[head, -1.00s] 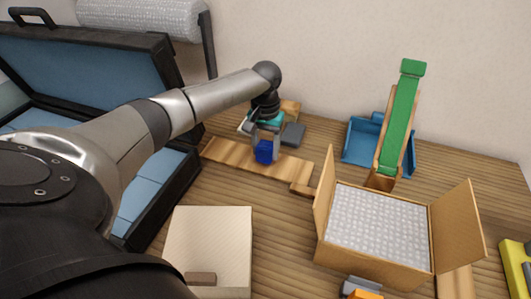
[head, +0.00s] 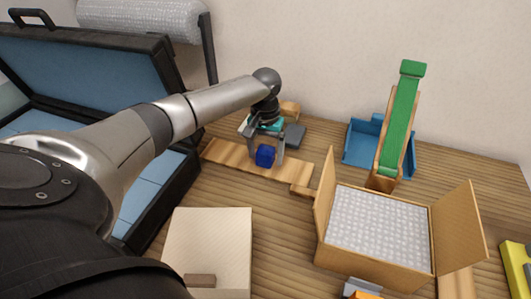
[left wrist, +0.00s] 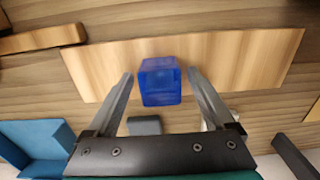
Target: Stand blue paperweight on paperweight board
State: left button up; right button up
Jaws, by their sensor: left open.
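The blue paperweight (head: 265,155) is a small translucent blue block. It stands on the wooden paperweight board (head: 228,156), a flat strip on the table. In the left wrist view the paperweight (left wrist: 160,81) rests on the board (left wrist: 235,62), near its edge. My left gripper (head: 265,157) is open, with one finger on each side of the paperweight. In the left wrist view the fingers of my left gripper (left wrist: 161,76) are apart from it, with gaps on both sides. My right gripper is not in view.
An open cardboard box (head: 375,250) with bubble wrap stands at the front right. A blue tray (head: 358,147) and a green ramp (head: 400,125) are behind it. A grey block (head: 294,135) lies behind the board. An open black case (head: 160,205) is at left.

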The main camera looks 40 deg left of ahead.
aim_at(265, 150)
pick_arm(q)
notch_tip(265, 150, up, 12)
jog(key=p, duration=0.2)
jog(key=shift+r, duration=0.1)
dwell(0.5)
